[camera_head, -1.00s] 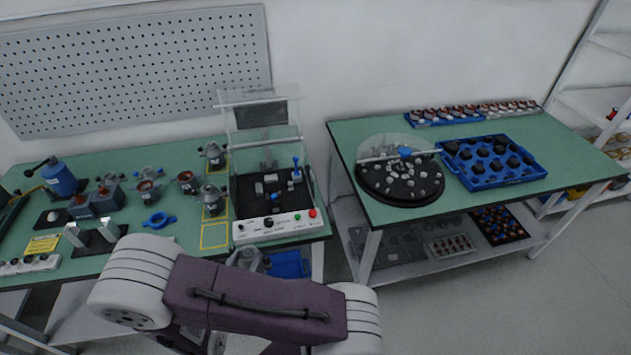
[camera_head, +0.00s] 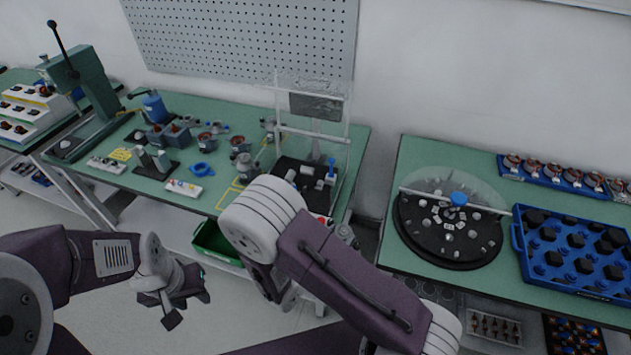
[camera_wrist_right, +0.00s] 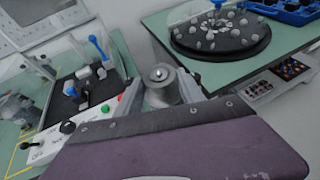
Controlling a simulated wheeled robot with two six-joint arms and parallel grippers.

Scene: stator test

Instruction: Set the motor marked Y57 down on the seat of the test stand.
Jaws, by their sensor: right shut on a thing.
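My right gripper (camera_wrist_right: 165,100) is shut on a grey motor (camera_wrist_right: 163,86) with a short shaft on top, in the right wrist view. The motor is roughly upright, in front of the bench edge and apart from the test stand. No mark is legible on it. In the head view my right arm hides most of this gripper. The test stand (camera_head: 293,172) has a black bed with grey fixtures and a blue-handled lever; it also shows in the right wrist view (camera_wrist_right: 75,104). Its clear cover appears raised. My left gripper (camera_head: 180,298) is open and empty over the floor.
Other motors (camera_head: 240,167) stand on the green bench left of the stand. A green crate (camera_head: 208,243) sits below. On the right table are a round black turntable (camera_head: 440,247) under a clear cover and a blue tray (camera_head: 517,243). A floor gap separates the benches.

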